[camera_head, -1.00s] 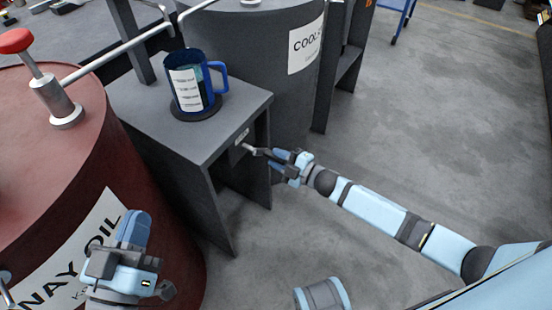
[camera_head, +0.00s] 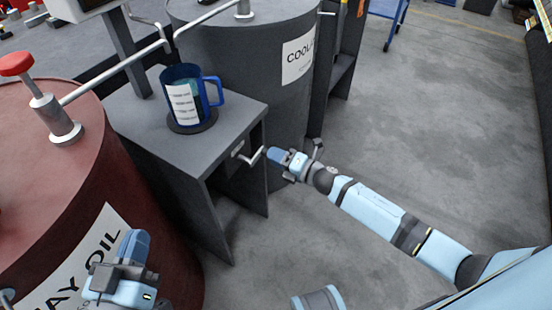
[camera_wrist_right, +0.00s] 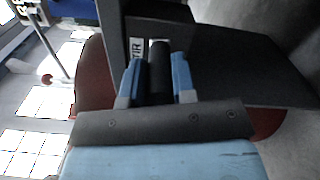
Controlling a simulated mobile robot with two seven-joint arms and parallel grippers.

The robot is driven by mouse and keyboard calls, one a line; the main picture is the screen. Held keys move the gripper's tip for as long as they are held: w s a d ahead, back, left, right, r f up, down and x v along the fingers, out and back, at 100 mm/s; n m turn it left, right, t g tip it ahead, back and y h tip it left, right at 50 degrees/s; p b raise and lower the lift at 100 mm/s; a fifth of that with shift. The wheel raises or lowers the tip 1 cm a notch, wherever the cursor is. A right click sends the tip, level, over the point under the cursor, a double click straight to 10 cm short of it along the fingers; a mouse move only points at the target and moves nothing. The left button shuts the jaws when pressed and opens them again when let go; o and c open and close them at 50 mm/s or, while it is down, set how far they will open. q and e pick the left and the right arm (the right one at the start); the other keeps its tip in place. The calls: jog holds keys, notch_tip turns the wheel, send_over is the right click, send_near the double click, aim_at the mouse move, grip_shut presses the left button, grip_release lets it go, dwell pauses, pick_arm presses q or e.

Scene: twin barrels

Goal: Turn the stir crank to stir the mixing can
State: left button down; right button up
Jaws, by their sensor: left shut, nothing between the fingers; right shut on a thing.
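The mixing can (camera_head: 183,97), a blue mug-like vessel with a handle and a white marked label, stands on a dark round pad on top of the grey stand. The stir crank (camera_head: 250,158) sticks out of the stand's right side. My right gripper (camera_head: 274,154) is shut on the crank's grip. In the right wrist view the dark grip (camera_wrist_right: 160,70) lies between the two blue fingers, with a partly hidden label behind it. My left gripper (camera_head: 135,243) is shut and empty, in front of the red barrel. The inside of the can is mostly hidden.
The red barrel (camera_head: 50,175) with a red-knobbed valve (camera_head: 17,64) stands at left. A grey barrel (camera_head: 235,60) stands behind the stand (camera_head: 190,150). A metal pipe (camera_head: 115,72) runs above the stand's back. The floor (camera_head: 430,130) at right is clear.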

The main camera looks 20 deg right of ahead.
jog(key=shift+r+n, duration=0.3)
jog(key=shift+n, duration=0.4)
jog(key=shift+a, duration=0.1)
jog(key=o, duration=0.9)
jog(key=shift+s+r, duration=0.1)
